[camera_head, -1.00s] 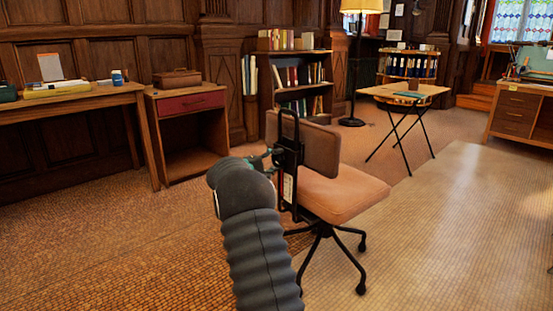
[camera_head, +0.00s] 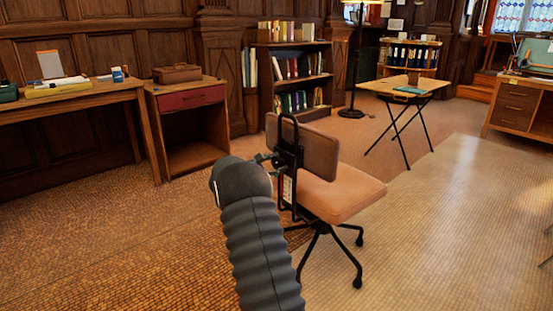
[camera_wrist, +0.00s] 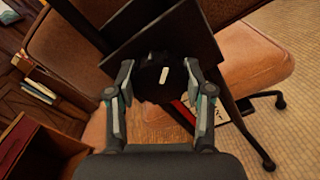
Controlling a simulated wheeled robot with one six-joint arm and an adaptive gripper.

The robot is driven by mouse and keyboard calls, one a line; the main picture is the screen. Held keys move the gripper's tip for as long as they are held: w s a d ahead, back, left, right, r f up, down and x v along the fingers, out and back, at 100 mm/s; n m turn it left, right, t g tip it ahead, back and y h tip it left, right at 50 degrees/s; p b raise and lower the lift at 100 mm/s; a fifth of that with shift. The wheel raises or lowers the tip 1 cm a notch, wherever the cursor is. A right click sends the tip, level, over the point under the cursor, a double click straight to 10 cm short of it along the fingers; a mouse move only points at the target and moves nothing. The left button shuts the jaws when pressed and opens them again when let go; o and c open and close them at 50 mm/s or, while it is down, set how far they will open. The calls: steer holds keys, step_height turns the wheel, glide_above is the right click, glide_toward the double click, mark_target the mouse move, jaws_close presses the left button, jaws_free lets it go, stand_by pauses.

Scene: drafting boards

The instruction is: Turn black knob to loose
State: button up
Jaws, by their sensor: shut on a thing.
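The black knob (camera_wrist: 153,80), with a white mark on its face, sits on the black bracket behind the chair's backrest in the wrist view. My gripper (camera_wrist: 159,72) has one finger on each side of the knob and is shut on it. In the head view my gripper (camera_head: 266,158) reaches the black bracket (camera_head: 288,160) at the back of the chair, and the knob cannot be made out there. The chair has a brown backrest (camera_head: 320,157) and a tan seat (camera_head: 338,194). The white mark lies slightly tilted from upright in the wrist view.
The chair stands on a dark wheeled base (camera_head: 322,240). A red-drawer cabinet (camera_head: 190,97) and a wooden desk (camera_head: 75,97) are at the left. A bookcase (camera_head: 297,118) and a folding table (camera_head: 400,88) stand behind. The floor at right (camera_head: 440,230) is mostly clear.

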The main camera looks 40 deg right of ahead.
steer(key=shift+n+p, duration=0.8)
steer(key=shift+n, duration=0.9)
steer(key=shift+f, duration=0.1)
steer(key=o, duration=1.2)
steer(key=shift+c, duration=0.2)
steer(key=shift+a, duration=0.1)
steer(key=a, duration=1.1)
steer(key=shift+a, duration=0.4)
steer(key=shift+s, duration=0.1)
